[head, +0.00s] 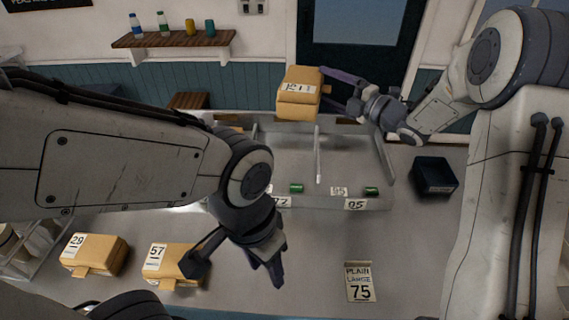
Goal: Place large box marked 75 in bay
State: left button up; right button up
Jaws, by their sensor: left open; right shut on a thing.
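My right gripper (328,91) is at the upper middle, shut on a tan box (297,105) held up in front of the back wall. The label on this box is hard to read. A sign reading "PLAIN LARGE 75" (360,283) lies on the counter at the lower right. The grey bays (318,155) stand at the back of the counter, with a divider between them; my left arm hides their left part. My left gripper (234,268) is open and empty at the lower middle, its left finger overlapping a tan box marked 57 (155,256) in the picture.
A tan box marked 29 (95,254) lies further left. Green cans (296,188) and number labels (356,204) sit along the bays' front. A dark bin (434,175) stands right of the bays. A wall shelf (172,40) holds bottles. The counter around the sign is clear.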

aim_at(322, 87)
jog(key=a+n+g+y+b, duration=0.1)
jog(key=n+g, duration=0.1)
jog(key=s+a+n+g+y+b, duration=0.1)
jog(key=g+b, duration=0.1)
jog(key=g, duration=0.1)
jog(key=s+a+r+n+g+y+b, duration=0.1)
jog(key=n+g+y, duration=0.1)
jog(key=g, duration=0.1)
jog(key=shift+n+b, duration=0.3)
jog(key=shift+b, duration=0.1)
jog(key=shift+d+g, duration=0.15)
jog(key=shift+g, duration=0.15)
jog(key=shift+w+n, duration=0.15)
jog(key=shift+n, duration=0.15)
pick_arm(q)
notch_tip(322, 87, down, 3)
jog(key=p, duration=0.3)
pick_arm(e)
jog(key=w+a+f, duration=0.1)
jog(key=w+f, duration=0.2)
jog(key=w+a+f, duration=0.2)
jog(key=w+f, duration=0.1)
jog(key=f, duration=0.1)
jog(key=w+a+f, duration=0.2)
jog(key=w+f, duration=0.1)
jog(key=shift+w+a+f, duration=0.1)
jog(key=shift+w+f, duration=0.15)
jog(key=shift+w, duration=0.1)
pick_arm(q)
jog(key=shift+f, duration=0.1)
